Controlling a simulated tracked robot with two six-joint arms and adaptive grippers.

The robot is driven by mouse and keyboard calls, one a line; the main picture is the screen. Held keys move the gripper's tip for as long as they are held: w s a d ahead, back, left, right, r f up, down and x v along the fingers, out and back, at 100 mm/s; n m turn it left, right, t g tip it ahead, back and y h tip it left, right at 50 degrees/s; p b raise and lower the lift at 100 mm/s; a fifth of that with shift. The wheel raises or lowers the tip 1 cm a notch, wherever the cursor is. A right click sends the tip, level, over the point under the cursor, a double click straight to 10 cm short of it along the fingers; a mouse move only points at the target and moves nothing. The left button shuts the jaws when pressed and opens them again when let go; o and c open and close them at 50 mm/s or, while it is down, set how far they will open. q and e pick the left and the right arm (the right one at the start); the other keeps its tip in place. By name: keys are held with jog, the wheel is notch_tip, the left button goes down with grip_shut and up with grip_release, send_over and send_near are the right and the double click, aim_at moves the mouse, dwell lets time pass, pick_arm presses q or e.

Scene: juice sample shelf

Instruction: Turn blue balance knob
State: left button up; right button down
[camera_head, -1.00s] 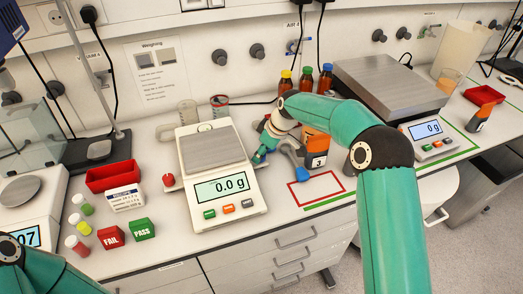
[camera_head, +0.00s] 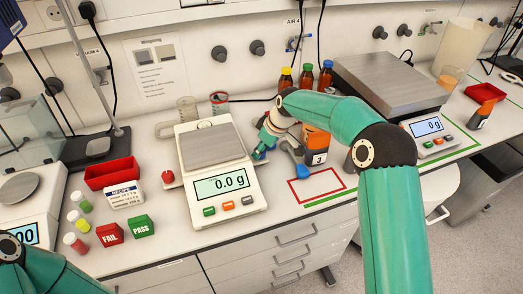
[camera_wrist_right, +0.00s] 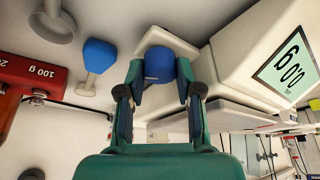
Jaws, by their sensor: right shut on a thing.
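The white balance (camera_head: 250,195) stands mid-bench in the head view, its display reading 0.0 g. A red knob (camera_head: 167,177) is on its left side. In the right wrist view the blue knob (camera_wrist_right: 160,63) sits between the fingers of my right gripper (camera_wrist_right: 160,82), beside the balance housing. The gripper is shut on it. In the head view my right gripper (camera_head: 264,147) is at the balance's right side, and the knob is largely hidden by it. Of my left arm only a green link shows at the lower left; its gripper is out of view.
A red tray (camera_head: 110,173), FAIL block (camera_head: 110,235) and PASS block (camera_head: 143,226) are left of the balance.

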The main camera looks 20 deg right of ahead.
jog(key=m+h+b, duration=0.1)
jog(key=m+b, duration=0.1)
jog(key=m, duration=0.1)
jog(key=shift+f+t+b, duration=0.15)
jog(key=shift+t+b, duration=0.15)
jog(key=shift+t, duration=0.1)
jog(key=m+h+b, duration=0.1)
jog(key=m+b, duration=0.1)
jog(key=m, duration=0.1)
jog(key=shift+a+b, duration=0.15)
jog(key=shift+b, duration=0.2)
jog(key=m+h+b, duration=0.1)
jog(key=m, duration=0.1)
jog(key=shift+m, duration=0.4)
jog(key=shift+r+m+h+b, duration=0.2)
jog(key=shift+m+h+b, duration=0.35)
jog(key=shift+m, duration=0.35)
jog(key=shift+r, duration=0.1)
jog(key=c, duration=1.1)
grip_release()
jog(key=shift+o, duration=0.2)
jog(key=v, duration=1.1)
jog(key=shift+s+r, duration=0.25)
jog(key=shift+r, duration=0.05)
